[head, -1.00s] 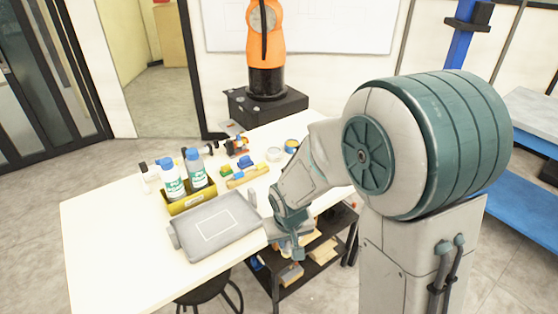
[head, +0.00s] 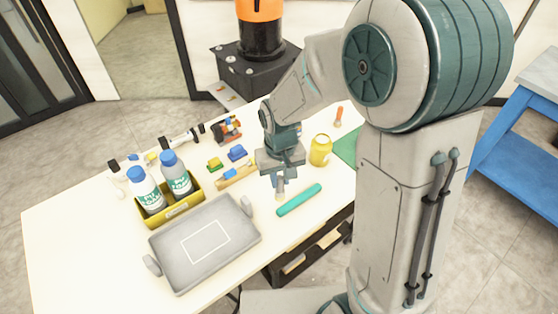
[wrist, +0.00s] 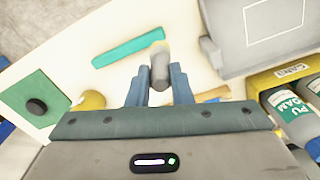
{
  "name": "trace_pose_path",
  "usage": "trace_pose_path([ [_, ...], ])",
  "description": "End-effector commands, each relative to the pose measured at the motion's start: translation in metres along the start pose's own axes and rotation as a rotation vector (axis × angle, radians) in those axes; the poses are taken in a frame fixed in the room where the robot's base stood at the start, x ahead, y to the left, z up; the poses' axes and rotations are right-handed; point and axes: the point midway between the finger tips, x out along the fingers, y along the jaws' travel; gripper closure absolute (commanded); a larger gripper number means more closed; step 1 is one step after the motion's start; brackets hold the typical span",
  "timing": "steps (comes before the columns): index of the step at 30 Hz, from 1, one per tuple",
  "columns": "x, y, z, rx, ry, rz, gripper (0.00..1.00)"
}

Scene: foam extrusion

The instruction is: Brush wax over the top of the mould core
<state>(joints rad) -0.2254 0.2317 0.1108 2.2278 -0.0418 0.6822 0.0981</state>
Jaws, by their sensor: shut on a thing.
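The mould core appears to be the grey slab (head: 172,258) with side knobs and a white rectangle outlined on top. It lies on the white table, and part of it shows in the wrist view (wrist: 222,50). My gripper (head: 279,180) is above the table, to the right of the slab and apart from it. It is shut on a brush; the wrist view shows its grey handle (wrist: 160,74) between the fingers and pale bristles (wrist: 158,47) beyond. The bristles point down. A yellow tin (head: 320,154), perhaps the wax, stands right of my gripper; its inside is not clear.
A teal bar (head: 299,200) lies below my gripper. A yellow crate (head: 180,210) with two bottles stands behind the slab. Small coloured blocks (head: 237,153) lie behind my gripper. A green mat (head: 345,149) and an orange-handled tool (head: 338,116) lie at the right.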

Motion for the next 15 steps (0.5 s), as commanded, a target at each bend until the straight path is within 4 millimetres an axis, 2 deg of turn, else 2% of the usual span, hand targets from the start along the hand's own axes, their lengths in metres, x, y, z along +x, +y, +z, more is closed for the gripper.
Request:
trace_pose_path([
  [8, 0.018, 0.000, 0.000, 0.000, -0.003, 0.000, 1.00],
  [15, 0.043, 0.000, 0.000, 0.000, -0.002, 0.000, 1.00],
])
